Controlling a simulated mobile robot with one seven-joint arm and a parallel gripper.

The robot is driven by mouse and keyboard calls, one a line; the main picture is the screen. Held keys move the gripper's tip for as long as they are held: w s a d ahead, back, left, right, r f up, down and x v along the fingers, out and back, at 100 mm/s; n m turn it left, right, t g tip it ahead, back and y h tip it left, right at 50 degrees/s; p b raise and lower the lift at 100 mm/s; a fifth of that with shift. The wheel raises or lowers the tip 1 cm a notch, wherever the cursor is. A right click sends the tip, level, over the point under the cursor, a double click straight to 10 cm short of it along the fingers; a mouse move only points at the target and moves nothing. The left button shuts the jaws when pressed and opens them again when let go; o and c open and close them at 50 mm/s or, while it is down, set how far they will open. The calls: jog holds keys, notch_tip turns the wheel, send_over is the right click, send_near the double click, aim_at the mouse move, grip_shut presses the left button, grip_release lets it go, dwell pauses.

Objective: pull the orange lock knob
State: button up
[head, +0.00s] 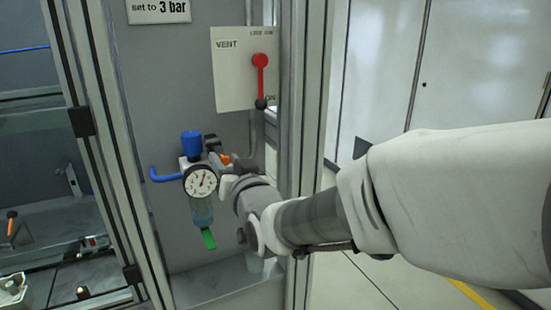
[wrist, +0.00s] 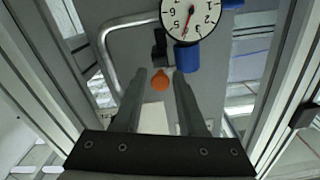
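The orange lock knob (wrist: 160,83) shows in the wrist view between the tips of my gripper's two fingers (wrist: 160,77), with a narrow gap visible on each side. My gripper is open. In the head view my gripper (head: 216,158) is at the right side of the regulator unit, and the orange knob (head: 226,159) is partly hidden by it. The unit has a blue knob (head: 191,143) on top and a round white gauge (head: 201,181) in front. The wrist view also shows the gauge (wrist: 190,14) and the blue knob (wrist: 187,57).
A VENT plate (head: 232,90) with a red lever (head: 261,78) is above and right of the unit. A sign reading "set to 3 bar" (head: 160,10) is higher up. A blue hose (head: 163,177) leaves the unit's left side. Frame posts (head: 308,120) stand close on the right.

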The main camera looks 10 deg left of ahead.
jog(key=shift+o, duration=0.8)
jog(key=b+v, duration=0.7)
jog(key=v, duration=1)
jog(key=shift+s, duration=0.2)
